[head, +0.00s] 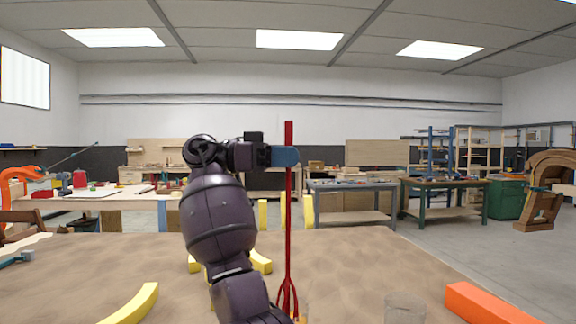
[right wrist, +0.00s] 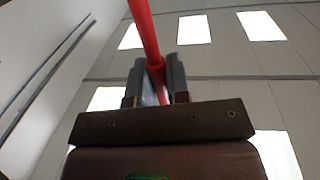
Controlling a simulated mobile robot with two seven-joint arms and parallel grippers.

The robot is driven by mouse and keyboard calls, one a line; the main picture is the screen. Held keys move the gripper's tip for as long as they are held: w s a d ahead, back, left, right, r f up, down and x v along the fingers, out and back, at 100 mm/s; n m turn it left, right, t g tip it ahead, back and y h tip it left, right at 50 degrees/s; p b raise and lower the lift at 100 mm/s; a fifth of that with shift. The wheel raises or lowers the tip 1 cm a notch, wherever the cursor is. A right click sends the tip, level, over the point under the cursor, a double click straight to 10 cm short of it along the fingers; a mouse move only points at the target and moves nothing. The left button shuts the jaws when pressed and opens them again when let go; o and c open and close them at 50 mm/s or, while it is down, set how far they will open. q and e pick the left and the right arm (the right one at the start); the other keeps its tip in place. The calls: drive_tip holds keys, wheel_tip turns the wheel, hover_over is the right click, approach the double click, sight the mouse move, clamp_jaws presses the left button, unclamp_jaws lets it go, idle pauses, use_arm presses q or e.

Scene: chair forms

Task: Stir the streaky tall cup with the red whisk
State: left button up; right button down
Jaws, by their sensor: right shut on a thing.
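The red whisk (head: 289,215) stands upright, its wire end down near the bottom edge of the head view. My right gripper (head: 285,156) is shut on its handle, high above the table; the handle also shows between the fingers in the right wrist view (right wrist: 146,35). A clear, faintly patterned cup (head: 405,308) stands to the right of the whisk, cut off by the frame. A sliver of another glass-like rim (head: 304,311) shows at the whisk's wire end, mostly hidden by my arm and the frame edge. I cannot tell which is the streaky tall cup. My left gripper is out of view.
The brown table (head: 360,265) holds an orange bar (head: 488,302) at right and a curved yellow piece (head: 133,304) at left. More yellow pieces (head: 262,262) lie behind my arm. Workbenches stand farther back. Table around the clear cup's far side is bare.

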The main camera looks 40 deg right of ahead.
drive_tip(key=shift+r+p, duration=0.35)
drive_tip(key=shift+r, duration=1.9)
drive_tip(key=shift+r+p, duration=0.3)
drive_tip(key=shift+r, duration=1.95)
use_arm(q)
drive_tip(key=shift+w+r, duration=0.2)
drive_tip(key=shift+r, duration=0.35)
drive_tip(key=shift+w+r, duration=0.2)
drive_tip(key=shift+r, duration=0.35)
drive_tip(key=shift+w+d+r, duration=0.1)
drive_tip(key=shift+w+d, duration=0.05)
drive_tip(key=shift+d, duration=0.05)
use_arm(e)
drive_tip(key=shift+r, duration=0.1)
drive_tip(key=shift+s+r, duration=0.1)
drive_tip(key=shift+r, duration=1.25)
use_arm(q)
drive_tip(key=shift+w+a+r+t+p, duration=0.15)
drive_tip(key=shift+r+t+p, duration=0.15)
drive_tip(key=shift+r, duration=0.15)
use_arm(e)
drive_tip(key=shift+r, duration=0.65)
drive_tip(key=shift+f, duration=0.15)
